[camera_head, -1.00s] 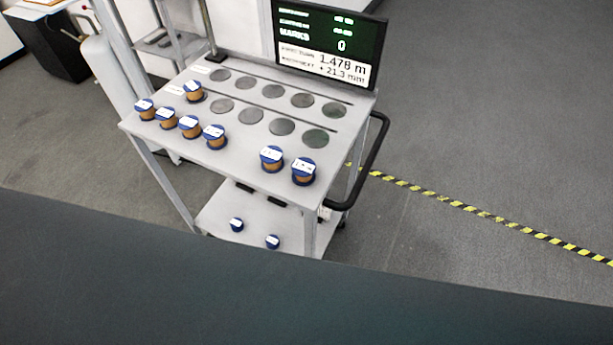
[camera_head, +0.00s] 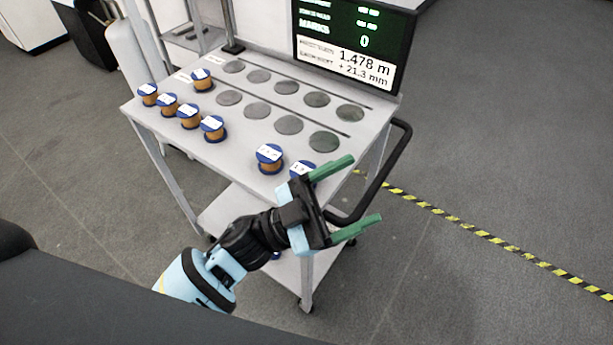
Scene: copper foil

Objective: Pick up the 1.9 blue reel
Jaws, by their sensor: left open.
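Blue-flanged copper reels with white labels stand along the front of the grey trolley top (camera_head: 240,150). The rightmost reel (camera_head: 301,169) is partly hidden behind my left gripper (camera_head: 366,190); its label seems to begin with 1, but I cannot read it surely. The reel beside it (camera_head: 269,158) has a label too small to read. My left gripper is open and empty, its green fingers spread and pointing right, past the trolley's front right corner. It is nearer the camera than the rightmost reel. My right gripper is not in view.
Several more reels (camera_head: 189,116) stand at the trolley's left. Dark round discs (camera_head: 289,124) lie in two rows behind. A display (camera_head: 352,45) stands at the back right, and a black handle (camera_head: 389,172) curves off the right side.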

